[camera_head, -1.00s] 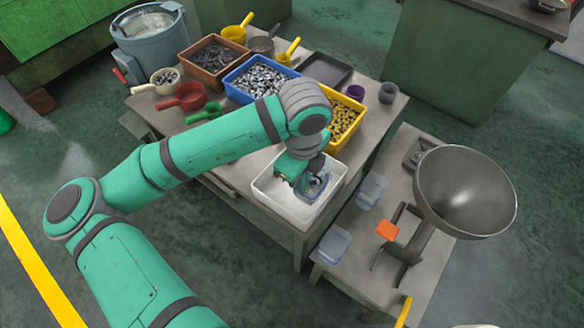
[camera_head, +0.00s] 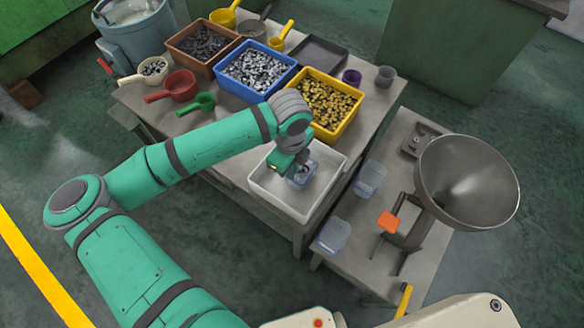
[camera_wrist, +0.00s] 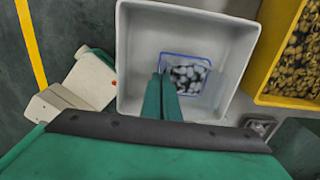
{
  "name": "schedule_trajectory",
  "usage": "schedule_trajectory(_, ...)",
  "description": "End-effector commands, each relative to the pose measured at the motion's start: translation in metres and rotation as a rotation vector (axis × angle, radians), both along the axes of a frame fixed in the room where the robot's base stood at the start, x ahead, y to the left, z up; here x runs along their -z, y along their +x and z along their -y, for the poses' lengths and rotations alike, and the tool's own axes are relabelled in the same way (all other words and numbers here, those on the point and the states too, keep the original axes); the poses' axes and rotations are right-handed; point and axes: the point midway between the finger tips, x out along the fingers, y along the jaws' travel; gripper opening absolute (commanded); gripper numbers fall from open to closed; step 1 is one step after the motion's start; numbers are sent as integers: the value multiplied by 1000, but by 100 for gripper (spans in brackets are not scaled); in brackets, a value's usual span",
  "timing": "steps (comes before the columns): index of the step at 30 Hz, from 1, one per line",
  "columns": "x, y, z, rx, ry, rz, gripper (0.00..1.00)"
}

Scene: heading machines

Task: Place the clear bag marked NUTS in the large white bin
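The large white bin (camera_head: 262,193) stands at the front corner of the workbench; its pale inside fills the middle of the wrist view (camera_wrist: 136,30). My gripper (camera_head: 298,178) is over the bin's opening, fingers pointing down. In the wrist view its two green fingers (camera_wrist: 163,76) are close together at the edge of a clear bag (camera_wrist: 190,75) with a blue border and grey-white pieces inside. The bag also shows at the fingertips in the head view (camera_head: 304,172). It is within the bin's outline; whether it touches the floor I cannot tell. No marking is readable.
Yellow (camera_head: 328,102), blue (camera_head: 258,74) and brown (camera_head: 204,48) part bins stand behind the white bin. To its right, a lower table (camera_head: 365,240) holds two clear containers (camera_head: 370,178) (camera_head: 333,236), an orange block (camera_head: 388,221) and a large metal funnel (camera_head: 465,180).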

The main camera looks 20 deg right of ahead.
Motion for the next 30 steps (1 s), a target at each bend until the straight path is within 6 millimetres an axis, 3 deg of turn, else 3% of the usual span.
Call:
schedule_trajectory(10,3,2,-5,-10,0,1,0)
schedule_trajectory(13,3,1,-4,-8,1,1,20)
schedule_trajectory(23,1,1,-3,-5,1,1,20)
schedule_trajectory(30,-28,1,-3,-6,-1,4,20)
